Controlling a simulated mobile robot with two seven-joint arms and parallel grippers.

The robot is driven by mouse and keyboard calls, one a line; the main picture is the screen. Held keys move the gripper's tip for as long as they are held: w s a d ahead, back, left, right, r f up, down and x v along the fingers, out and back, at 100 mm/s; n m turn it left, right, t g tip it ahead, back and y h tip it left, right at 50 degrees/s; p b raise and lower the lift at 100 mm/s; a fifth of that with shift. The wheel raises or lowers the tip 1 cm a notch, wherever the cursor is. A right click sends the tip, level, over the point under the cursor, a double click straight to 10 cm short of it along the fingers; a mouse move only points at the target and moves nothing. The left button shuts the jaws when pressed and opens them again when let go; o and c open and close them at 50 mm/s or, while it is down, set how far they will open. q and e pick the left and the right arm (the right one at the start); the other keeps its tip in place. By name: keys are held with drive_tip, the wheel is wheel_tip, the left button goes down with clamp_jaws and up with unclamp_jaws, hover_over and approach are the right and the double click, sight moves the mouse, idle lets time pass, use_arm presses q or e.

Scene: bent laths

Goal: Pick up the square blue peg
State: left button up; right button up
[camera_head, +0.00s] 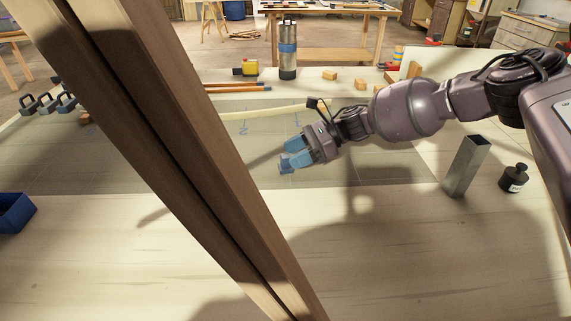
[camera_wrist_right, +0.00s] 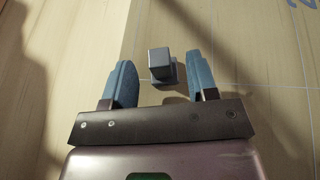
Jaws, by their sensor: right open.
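The square blue peg (camera_wrist_right: 160,64) shows in the right wrist view as a grey-blue square block above a wider foot. It stands between the two blue fingers of my right gripper (camera_wrist_right: 160,72), with a visible gap on each side. In the head view my right gripper (camera_head: 291,157) reaches in from the right, low over the mat, open. A blue shape at its fingertips there is hard to tell from the fingers. Whether the peg touches a finger does not show; the gap looks clear. My left gripper is not in view.
A dark wooden post (camera_head: 185,150) crosses the head view and hides part of the table. A metal square tube (camera_head: 466,166) and a black bottle-shaped weight (camera_head: 515,177) stand at right. A blue bin (camera_head: 14,213) is at left. The front table is clear.

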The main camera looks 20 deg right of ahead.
sight(287, 155)
drive_tip(key=x, duration=0.5)
drive_tip(key=shift+r, duration=0.1)
clamp_jaws()
